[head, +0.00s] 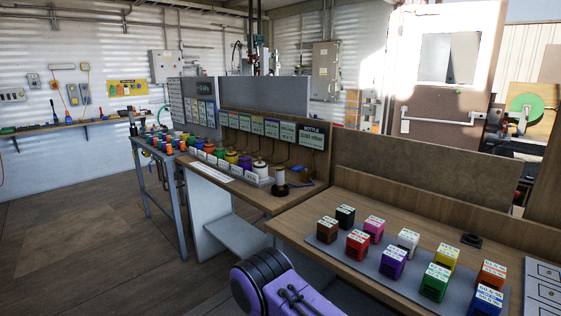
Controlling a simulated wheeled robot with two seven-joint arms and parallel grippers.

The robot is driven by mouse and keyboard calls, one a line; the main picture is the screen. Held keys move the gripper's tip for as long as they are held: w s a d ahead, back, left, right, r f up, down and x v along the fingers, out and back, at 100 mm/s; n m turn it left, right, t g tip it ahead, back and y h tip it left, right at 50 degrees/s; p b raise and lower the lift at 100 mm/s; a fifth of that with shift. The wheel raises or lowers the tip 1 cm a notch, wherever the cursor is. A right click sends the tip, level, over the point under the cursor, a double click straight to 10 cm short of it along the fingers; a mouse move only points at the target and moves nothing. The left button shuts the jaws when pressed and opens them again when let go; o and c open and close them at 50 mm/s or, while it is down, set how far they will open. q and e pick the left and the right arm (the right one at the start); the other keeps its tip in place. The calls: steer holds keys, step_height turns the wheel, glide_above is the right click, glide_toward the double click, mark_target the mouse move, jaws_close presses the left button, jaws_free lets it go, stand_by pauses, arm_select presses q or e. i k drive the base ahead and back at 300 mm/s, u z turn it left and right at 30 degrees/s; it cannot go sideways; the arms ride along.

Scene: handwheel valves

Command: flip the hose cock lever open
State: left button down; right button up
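I cannot make out a hose cock or its lever in the head view. A green round disc, perhaps a handwheel (525,108), shows at the far right edge in front of a wooden board. A small grey metal fitting (493,117) is to its left; I cannot tell what it is. Neither of my grippers is in view. A purple and black link of mine shows at the bottom middle, with no fingers visible.
A near wooden table (330,205) holds a grey mat (335,250) with several coloured cubes. A further bench (235,190) carries a row of coloured items and a dark-based post (281,183). A brown door (440,90) stands behind. Open floor (80,235) lies left.

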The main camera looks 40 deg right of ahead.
mark_target(296, 168)
steer(key=i, duration=2.15)
steer(key=z, duration=2.4)
